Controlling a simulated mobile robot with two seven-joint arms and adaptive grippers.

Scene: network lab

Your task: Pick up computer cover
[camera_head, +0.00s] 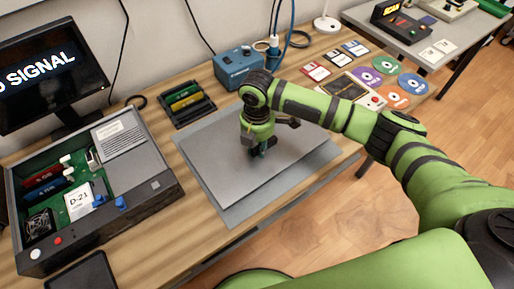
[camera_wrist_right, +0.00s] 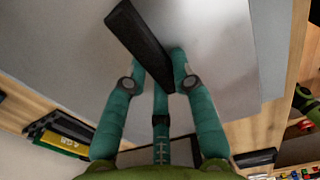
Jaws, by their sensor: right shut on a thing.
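The computer cover (camera_head: 205,158) is a flat grey panel over a larger grey mat (camera_head: 322,158) on the wooden table. It lies slightly askew to the mat; I cannot tell whether it touches it. My right gripper (camera_head: 260,150) points down at the middle of the cover. In the right wrist view, its teal fingers (camera_wrist_right: 160,76) are shut on the cover's black bar handle (camera_wrist_right: 138,38), and the panel (camera_wrist_right: 200,30) fills the view behind. My left gripper is not in view.
An open computer case (camera_head: 165,186) with a green board stands at the left, below a monitor (camera_head: 50,72). A black tray of modules (camera_head: 186,102) and a blue box (camera_head: 238,68) are behind the cover. Floppy disks (camera_head: 315,71) and discs (camera_head: 362,77) lie to the right.

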